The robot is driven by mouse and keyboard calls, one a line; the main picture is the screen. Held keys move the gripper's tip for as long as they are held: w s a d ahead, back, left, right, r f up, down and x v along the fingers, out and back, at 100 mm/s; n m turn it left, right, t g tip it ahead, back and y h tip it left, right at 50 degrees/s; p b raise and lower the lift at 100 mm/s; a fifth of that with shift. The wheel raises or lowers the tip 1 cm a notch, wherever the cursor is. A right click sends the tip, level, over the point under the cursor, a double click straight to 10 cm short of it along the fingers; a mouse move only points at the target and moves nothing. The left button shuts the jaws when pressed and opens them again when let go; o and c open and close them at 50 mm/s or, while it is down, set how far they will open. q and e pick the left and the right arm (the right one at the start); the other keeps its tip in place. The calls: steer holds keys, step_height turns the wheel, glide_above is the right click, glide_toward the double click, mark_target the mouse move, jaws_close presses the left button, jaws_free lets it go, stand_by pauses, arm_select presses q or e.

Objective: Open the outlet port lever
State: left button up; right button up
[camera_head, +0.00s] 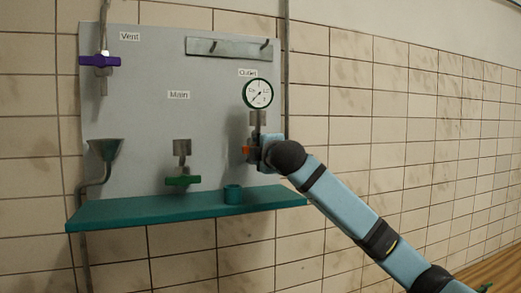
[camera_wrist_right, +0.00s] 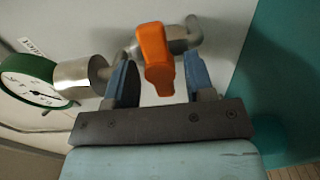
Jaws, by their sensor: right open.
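The outlet port lever is orange. In the head view the lever (camera_head: 246,150) shows as a small orange bit below the gauge, partly hidden by my right gripper (camera_head: 262,150). In the right wrist view the orange lever (camera_wrist_right: 155,58) lies between the two blue fingers of my right gripper (camera_wrist_right: 160,82), with gaps at both sides. The gripper is open around it. The lever sits on a metal pipe (camera_wrist_right: 185,38) with a bent end. The Outlet label (camera_head: 247,72) is above the green-rimmed gauge (camera_head: 258,93). My left gripper is not in view.
A purple Vent lever (camera_head: 100,61), a green Main lever (camera_head: 183,181) and a funnel (camera_head: 106,149) are to the left. The wall right of the panel is bare.

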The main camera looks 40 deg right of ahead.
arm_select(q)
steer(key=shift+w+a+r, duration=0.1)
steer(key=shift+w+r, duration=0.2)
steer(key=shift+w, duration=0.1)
arm_select(e)
jaws_close()
steer(key=shift+m, duration=0.3)
arm_select(q)
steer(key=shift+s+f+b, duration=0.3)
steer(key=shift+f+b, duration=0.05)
steer(key=shift+b, duration=0.2)
arm_select(e)
steer(key=m, duration=1.7)
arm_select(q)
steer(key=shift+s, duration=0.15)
arm_select(e)
steer(key=shift+m, duration=0.3)
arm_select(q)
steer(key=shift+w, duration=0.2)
